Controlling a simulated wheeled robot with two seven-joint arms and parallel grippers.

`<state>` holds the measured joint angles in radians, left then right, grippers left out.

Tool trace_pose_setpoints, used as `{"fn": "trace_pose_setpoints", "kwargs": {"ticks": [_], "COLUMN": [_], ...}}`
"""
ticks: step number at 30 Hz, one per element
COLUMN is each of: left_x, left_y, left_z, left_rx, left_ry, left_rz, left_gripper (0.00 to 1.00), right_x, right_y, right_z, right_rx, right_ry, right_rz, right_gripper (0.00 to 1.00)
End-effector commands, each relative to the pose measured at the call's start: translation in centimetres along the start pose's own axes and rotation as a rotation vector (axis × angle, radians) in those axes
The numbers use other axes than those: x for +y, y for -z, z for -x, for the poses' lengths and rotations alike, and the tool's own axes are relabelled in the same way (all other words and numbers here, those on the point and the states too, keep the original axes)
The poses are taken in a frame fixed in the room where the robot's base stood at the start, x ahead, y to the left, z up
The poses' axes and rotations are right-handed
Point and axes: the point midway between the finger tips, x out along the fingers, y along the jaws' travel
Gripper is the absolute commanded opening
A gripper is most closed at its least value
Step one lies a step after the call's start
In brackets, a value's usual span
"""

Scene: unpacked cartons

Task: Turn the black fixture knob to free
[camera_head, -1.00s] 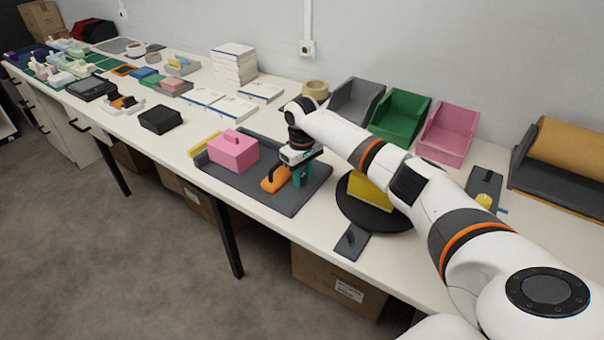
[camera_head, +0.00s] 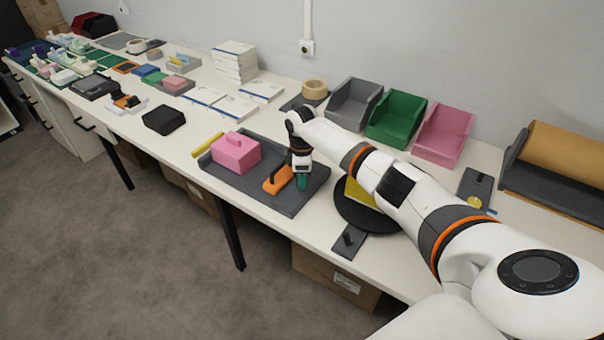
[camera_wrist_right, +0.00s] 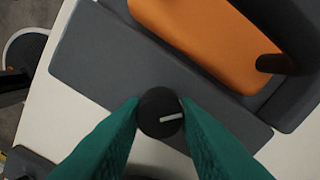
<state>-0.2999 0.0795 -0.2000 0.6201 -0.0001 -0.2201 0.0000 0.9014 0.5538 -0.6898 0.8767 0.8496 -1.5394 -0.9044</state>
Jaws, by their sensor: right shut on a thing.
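The black fixture knob (camera_wrist_right: 160,112) is round with a white pointer line that runs nearly level toward the right in the right wrist view. My right gripper (camera_wrist_right: 161,114) has its green fingers closed around it, one touching each side. The knob sits on a dark grey fixture plate (camera_wrist_right: 110,62). In the head view my right gripper (camera_head: 302,184) points down over the right part of the dark grey tray, and its fingers hide the knob. My left gripper is not in view.
An orange block (camera_head: 278,179) with a black handle lies just beside my right gripper. A pink box (camera_head: 236,154) stands farther left on the tray. A black round turntable (camera_head: 350,212) with a yellow piece stands to the right, partly behind my arm.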

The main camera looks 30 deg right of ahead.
Motion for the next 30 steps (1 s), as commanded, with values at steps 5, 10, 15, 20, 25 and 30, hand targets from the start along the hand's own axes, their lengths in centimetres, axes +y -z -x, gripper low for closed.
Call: {"fn": "trace_pose_setpoints", "kwargs": {"ticks": [5,10,15,20,25,30], "left_x": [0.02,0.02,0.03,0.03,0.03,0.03], "left_y": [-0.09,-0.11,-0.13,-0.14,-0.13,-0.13], "left_z": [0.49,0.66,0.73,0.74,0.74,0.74], "left_rx": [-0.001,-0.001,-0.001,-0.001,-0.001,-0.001], "left_ry": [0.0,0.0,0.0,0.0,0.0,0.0], "left_rz": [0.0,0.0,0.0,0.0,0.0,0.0], "left_gripper": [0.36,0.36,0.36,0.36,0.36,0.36], "right_x": [0.01,-0.03,-0.06,-0.06,-0.06,-0.05], "right_y": [-0.15,-0.14,-0.13,-0.14,-0.15,-0.16], "right_z": [0.13,0.1,0.08,0.07,0.07,0.07], "right_rx": [-0.003,-0.003,-0.003,-0.003,-0.003,-0.003], "right_ry": [0.001,0.002,0.003,0.003,0.003,0.003], "right_rz": [0.167,0.326,0.469,0.579,0.663,0.711], "right_gripper": [0.05,0.05,0.05,0.05,0.05,0.05]}}
